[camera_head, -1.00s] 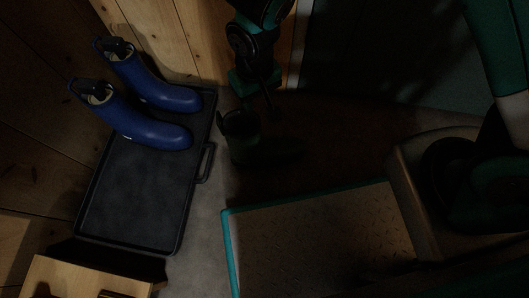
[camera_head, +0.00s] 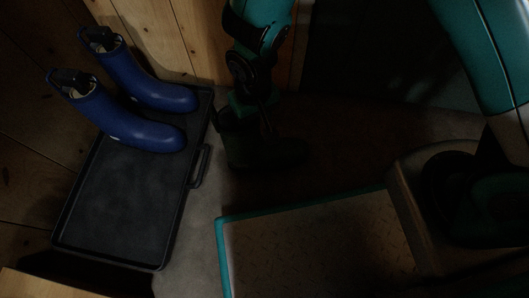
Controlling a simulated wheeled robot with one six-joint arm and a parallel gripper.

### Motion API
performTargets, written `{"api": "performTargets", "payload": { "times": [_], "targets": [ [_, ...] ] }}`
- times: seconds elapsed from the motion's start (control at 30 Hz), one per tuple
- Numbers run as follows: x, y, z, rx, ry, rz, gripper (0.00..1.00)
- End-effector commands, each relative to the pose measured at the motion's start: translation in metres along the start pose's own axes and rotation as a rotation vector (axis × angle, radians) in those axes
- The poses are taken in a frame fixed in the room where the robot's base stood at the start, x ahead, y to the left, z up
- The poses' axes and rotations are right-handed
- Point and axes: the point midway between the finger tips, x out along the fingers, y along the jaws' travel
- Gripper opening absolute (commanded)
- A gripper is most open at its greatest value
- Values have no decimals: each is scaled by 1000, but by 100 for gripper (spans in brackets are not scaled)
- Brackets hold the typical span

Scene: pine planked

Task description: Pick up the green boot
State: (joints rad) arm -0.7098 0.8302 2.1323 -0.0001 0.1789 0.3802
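The green boot (camera_head: 238,148) stands on the floor in deep shadow, just right of the boot tray, its toe pointing right. It looks nearly black here. My gripper (camera_head: 252,118) comes down from above at the top of the boot's shaft. One dark finger shows at the right side of the shaft, overlapping it in the picture. The other finger is lost in the dark, so I cannot tell whether the fingers are apart or pressed on the boot.
A dark tray (camera_head: 120,205) with a side handle lies at the left. Two blue boots, one behind (camera_head: 150,92) and one nearer (camera_head: 125,128), stand at its far end. Plank walls are at the left and back. My teal-edged base fills the lower right.

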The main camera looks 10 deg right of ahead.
Motion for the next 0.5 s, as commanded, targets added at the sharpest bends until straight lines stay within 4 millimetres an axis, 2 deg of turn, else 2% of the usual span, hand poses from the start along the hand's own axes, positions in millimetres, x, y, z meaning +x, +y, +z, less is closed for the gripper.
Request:
{"api": "performTargets", "payload": {
  "times": [0.07,0.1,0.27,0.5],
  "targets": [
    [-1,0,0,0,0,0,40],
    [-1,0,0,0,0,0,35],
    [-1,0,0,0,0,0,0],
    [-1,0,0,0,0,0,0]
  ]
}}
